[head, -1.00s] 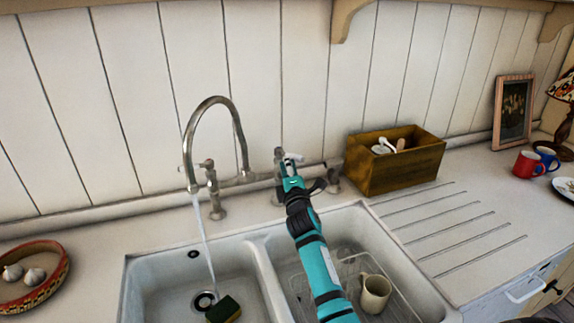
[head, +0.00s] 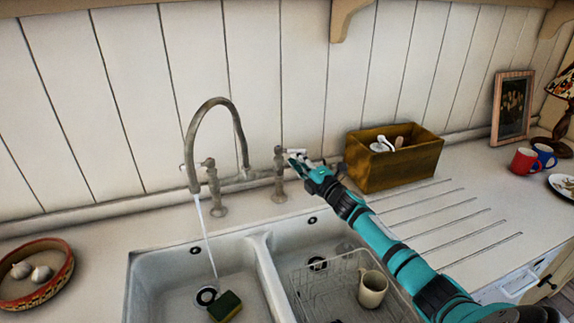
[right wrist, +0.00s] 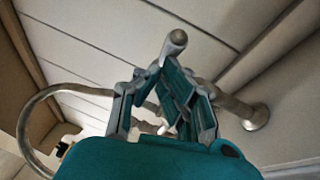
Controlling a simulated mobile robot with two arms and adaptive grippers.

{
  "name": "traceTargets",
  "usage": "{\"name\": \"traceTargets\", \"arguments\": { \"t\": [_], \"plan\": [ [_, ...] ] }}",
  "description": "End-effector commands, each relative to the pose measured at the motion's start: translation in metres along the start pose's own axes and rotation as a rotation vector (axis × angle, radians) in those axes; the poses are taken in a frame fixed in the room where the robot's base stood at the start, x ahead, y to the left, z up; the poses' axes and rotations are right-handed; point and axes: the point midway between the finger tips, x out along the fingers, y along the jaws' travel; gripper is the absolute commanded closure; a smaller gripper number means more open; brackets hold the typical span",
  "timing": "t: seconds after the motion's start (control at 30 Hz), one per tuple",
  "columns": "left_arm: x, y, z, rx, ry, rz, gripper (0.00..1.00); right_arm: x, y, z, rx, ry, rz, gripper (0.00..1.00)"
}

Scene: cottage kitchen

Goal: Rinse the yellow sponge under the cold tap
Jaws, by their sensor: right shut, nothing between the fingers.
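The yellow sponge (head: 225,306), with a dark green side, lies in the left basin beside the drain. Water (head: 206,240) runs from the curved spout (head: 214,102) into that basin, landing just left of the sponge. My right gripper (head: 299,158) is shut and empty at the lever of the right tap valve (head: 279,176); whether it touches the lever I cannot tell. In the right wrist view the fingers (right wrist: 164,100) show close to a metal tap part (right wrist: 176,42). The left valve (head: 213,188) stands by the spout. My left gripper is out of view.
The right basin holds a wire rack (head: 318,287) and a cream mug (head: 372,288). A wooden box (head: 396,165) stands close behind my right forearm. A bowl with garlic (head: 40,285) is at the left; red and blue mugs (head: 525,161) are at the right.

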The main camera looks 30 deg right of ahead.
Motion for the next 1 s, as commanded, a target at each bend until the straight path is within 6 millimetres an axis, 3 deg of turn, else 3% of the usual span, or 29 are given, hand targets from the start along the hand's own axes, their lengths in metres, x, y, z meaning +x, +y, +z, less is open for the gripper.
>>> {"name": "traceTargets", "arguments": {
  "t": [0.03, 0.2, 0.4, 1.0],
  "plan": [
    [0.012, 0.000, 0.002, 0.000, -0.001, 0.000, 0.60, 0.000, -0.006, 0.007, -0.003, 0.041, 0.005, 1.00],
    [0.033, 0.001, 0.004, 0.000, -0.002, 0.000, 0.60, 0.004, -0.007, 0.017, 0.020, 0.180, 0.027, 1.00],
    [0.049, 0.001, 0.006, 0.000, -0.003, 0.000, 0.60, 0.009, -0.008, 0.023, 0.025, 0.182, 0.029, 1.00],
    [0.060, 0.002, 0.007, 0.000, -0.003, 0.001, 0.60, 0.015, -0.007, 0.031, 0.026, 0.181, 0.028, 1.00]
  ]
}}
